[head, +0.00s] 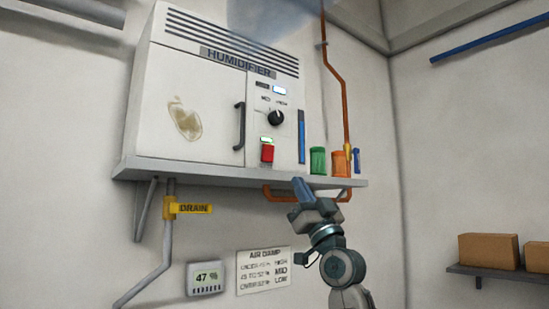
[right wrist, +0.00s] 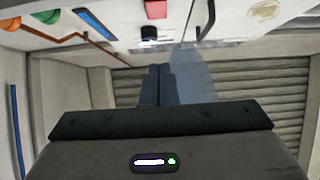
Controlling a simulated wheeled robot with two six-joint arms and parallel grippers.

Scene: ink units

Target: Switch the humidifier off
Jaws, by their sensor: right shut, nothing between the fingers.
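The white humidifier (head: 190,105) stands on a grey wall shelf (head: 225,178) in the head view. Its right-hand panel has a red switch (head: 267,153) with a lit green lamp (head: 267,140) above it. A black knob (head: 276,118) sits higher, under MID and HIGH marks. My right gripper (head: 301,186) is shut and empty, just in front of the shelf edge, below and right of the red switch and apart from it. In the right wrist view the fingers (right wrist: 158,80) are together; the red switch (right wrist: 155,9) shows at the top. My left gripper is out of view.
Bluish mist (head: 262,18) hangs above the humidifier. A dark door handle (head: 239,126) sticks out left of the panel. Green (head: 317,161) and orange (head: 341,164) containers stand right of it. A copper pipe (head: 340,85) runs down the wall. A meter (head: 206,277) reads 47 %.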

